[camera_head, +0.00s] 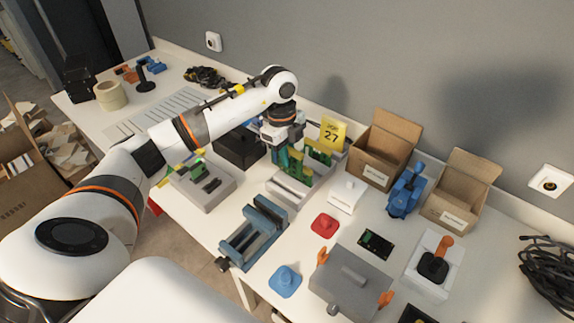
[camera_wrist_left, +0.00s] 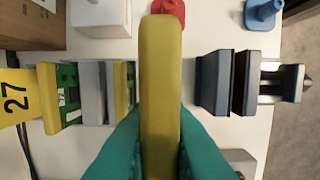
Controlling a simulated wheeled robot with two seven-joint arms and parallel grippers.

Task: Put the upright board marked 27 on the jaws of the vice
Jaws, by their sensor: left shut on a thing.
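My left gripper (camera_head: 289,160) is over the pale board rack (camera_head: 288,190), its teal fingers shut on an upright board. In the left wrist view this board (camera_wrist_left: 160,85) shows edge-on as a thick yellow bar between the fingers (camera_wrist_left: 160,150). Any number on it is hidden, and I cannot tell whether its foot is clear of the rack. A yellow sign marked 27 (camera_head: 333,133) stands behind the rack beside a green board with yellow edges (camera_head: 322,150). The blue-grey vice (camera_head: 253,232) is in front of the rack, its jaws apart and empty. My right gripper is out of view.
A grey slotted block (camera_head: 203,183) stands left of the rack. A white block (camera_head: 347,194), a red piece (camera_head: 325,225) and a blue piece (camera_head: 285,281) are near the vice. A grey box (camera_head: 350,284) with orange handles and open cartons (camera_head: 383,148) are to the right.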

